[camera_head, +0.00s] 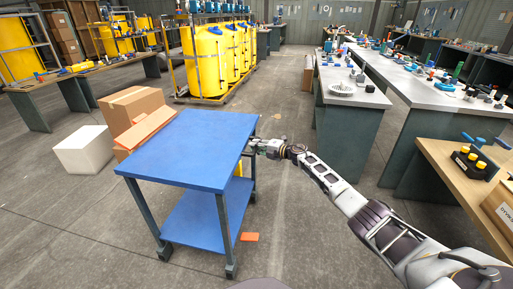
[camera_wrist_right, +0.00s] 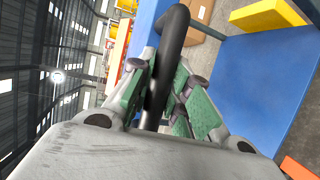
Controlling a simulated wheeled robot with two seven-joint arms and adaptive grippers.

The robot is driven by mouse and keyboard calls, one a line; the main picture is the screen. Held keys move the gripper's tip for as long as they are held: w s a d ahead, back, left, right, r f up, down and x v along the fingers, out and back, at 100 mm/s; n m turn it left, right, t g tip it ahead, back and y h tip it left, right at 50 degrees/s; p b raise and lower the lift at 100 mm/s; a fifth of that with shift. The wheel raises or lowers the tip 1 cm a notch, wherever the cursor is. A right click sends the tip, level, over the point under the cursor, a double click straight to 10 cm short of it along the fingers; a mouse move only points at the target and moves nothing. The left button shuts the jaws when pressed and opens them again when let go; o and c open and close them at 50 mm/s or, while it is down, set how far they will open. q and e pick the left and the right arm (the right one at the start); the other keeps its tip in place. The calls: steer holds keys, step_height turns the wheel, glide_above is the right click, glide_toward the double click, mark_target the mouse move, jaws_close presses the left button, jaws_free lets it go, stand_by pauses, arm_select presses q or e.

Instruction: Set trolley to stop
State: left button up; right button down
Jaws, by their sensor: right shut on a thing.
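The blue two-shelf trolley (camera_head: 195,147) stands on the grey floor in the middle of the head view; its blue surfaces also show in the wrist view (camera_wrist_right: 262,85). My right gripper (camera_head: 256,146) is at the trolley's right edge. In the wrist view its green-padded fingers are shut around a dark curved handle bar (camera_wrist_right: 172,35). My left gripper is out of view.
Cardboard boxes (camera_head: 135,103) and a white box (camera_head: 85,150) stand close to the trolley's left. Yellow tanks (camera_head: 205,62) stand behind it. Grey workbenches (camera_head: 350,115) line the right. The floor aisle between trolley and benches is clear apart from my arm.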

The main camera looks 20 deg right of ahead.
steer(key=c, duration=1.8)
jaws_free()
steer(key=shift+w+d+r, duration=0.1)
steer(key=shift+d+r, duration=0.1)
steer(key=shift+r, duration=0.05)
steer(key=o, duration=0.5)
steer(key=shift+w+f, duration=0.15)
steer(key=shift+f, duration=0.1)
steer(key=shift+a, duration=0.1)
steer(key=shift+s, duration=0.2)
steer(key=shift+v, duration=5.9)
steer(key=shift+r, duration=0.15)
